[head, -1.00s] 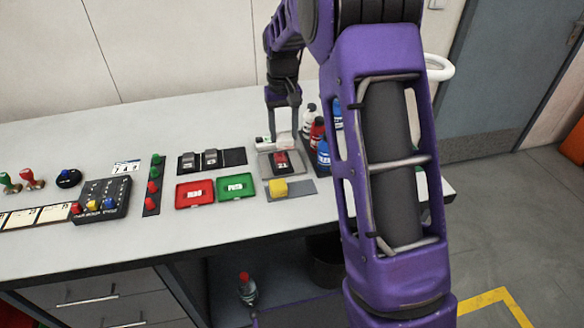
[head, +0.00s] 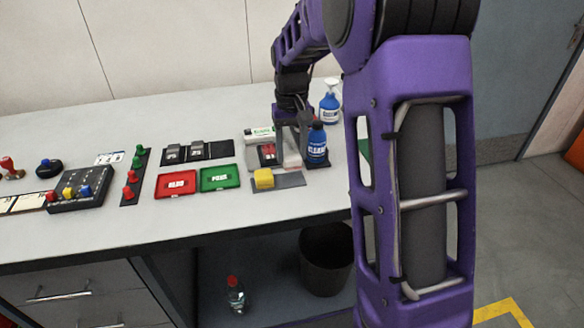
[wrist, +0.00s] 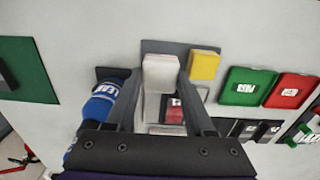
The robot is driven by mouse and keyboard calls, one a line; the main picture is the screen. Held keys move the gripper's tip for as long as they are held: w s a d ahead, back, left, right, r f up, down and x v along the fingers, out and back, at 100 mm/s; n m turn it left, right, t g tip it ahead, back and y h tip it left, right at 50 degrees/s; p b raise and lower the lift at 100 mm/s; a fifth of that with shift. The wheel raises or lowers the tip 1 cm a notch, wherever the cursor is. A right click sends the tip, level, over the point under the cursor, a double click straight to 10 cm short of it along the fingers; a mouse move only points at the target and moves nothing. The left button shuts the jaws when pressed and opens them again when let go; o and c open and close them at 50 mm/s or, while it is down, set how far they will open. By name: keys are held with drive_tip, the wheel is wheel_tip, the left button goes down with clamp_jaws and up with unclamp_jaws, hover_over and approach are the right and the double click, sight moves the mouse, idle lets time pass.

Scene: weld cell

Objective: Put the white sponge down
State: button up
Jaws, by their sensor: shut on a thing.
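The white sponge (wrist: 161,73) is a pale block between the two fingers of my gripper (wrist: 162,84) in the wrist view. My gripper (head: 291,148) is shut on it. In the head view the white sponge (head: 292,160) is partly hidden by the fingers, just behind the free part of a grey mat (head: 291,181). In the wrist view it overlaps the edge of that mat (wrist: 178,46). A yellow sponge (head: 263,179) lies on the mat's left part, beside the white one. I cannot tell whether the white sponge touches anything below.
A blue bottle (head: 317,142) stands close to the right of my gripper. A grey tray (head: 250,153) with a dark and red item is just left. A green tray (head: 220,178) and a red tray (head: 176,185) lie further left. A spray bottle (head: 329,101) stands behind.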

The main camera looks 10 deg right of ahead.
sight(292, 166)
wheel_tip(292, 166, down, 4)
drive_tip(key=shift+f+b, duration=0.2)
drive_tip(key=shift+b, duration=0.15)
drive_tip(key=shift+f, duration=0.1)
drive_tip(key=o, duration=1.2)
wheel_tip(292, 166, up, 12)
drive_tip(key=shift+r+p, duration=0.15)
drive_tip(key=shift+p, duration=0.95)
drive_tip(key=shift+s+a, duration=0.1)
